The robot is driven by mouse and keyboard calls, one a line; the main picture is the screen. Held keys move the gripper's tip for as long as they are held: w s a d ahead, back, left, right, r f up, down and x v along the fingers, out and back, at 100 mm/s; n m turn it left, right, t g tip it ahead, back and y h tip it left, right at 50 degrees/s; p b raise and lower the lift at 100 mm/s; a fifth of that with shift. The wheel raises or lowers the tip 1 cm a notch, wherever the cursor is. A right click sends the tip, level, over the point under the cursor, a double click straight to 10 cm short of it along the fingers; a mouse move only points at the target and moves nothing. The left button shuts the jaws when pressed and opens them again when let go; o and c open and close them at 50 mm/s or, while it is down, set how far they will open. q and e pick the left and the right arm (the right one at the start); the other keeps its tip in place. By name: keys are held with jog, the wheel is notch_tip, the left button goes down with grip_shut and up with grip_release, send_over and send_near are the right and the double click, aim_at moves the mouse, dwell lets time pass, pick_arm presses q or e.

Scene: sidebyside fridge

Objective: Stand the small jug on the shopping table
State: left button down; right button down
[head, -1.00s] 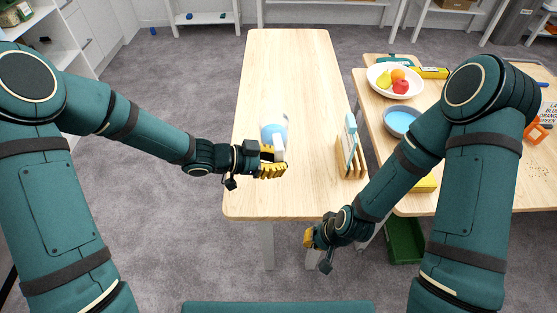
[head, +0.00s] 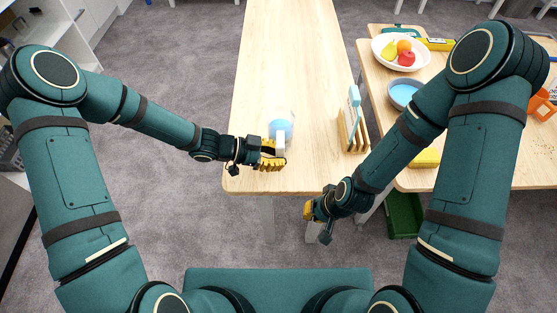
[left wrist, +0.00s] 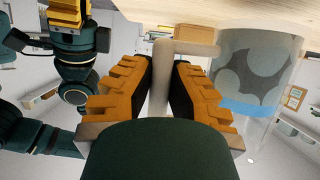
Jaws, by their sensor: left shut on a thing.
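The small jug (head: 281,127) is pale blue and see-through with a white handle, and looks roughly upright in the head view. It is over the near end of a long wooden table (head: 290,60); I cannot tell if it touches the top. My left gripper (head: 271,157) is shut on the jug's handle. In the left wrist view the handle (left wrist: 163,75) runs between the yellow fingers (left wrist: 158,88), and the spotted jug body (left wrist: 255,72) is to the right. My right gripper (head: 313,211) hangs low before the table's near edge, its fingers too small to read.
A rack (head: 352,125) stands on the long table, right of the jug. The right-hand table holds a fruit bowl (head: 401,50), a blue bowl (head: 403,94) and a yellow thing (head: 425,157). A green crate (head: 404,215) is on the floor. The long table's middle is clear.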

pick_arm(q)
jog(key=shift+f, duration=0.85)
jog(key=shift+f, duration=0.2)
jog(key=c, duration=1.1)
grip_release()
jog(key=shift+r, duration=0.15)
jog(key=shift+a+r, duration=0.15)
jog(key=shift+a, duration=0.1)
jog(key=p+v, duration=0.2)
jog(key=v, duration=0.9)
jog(key=shift+a, duration=0.25)
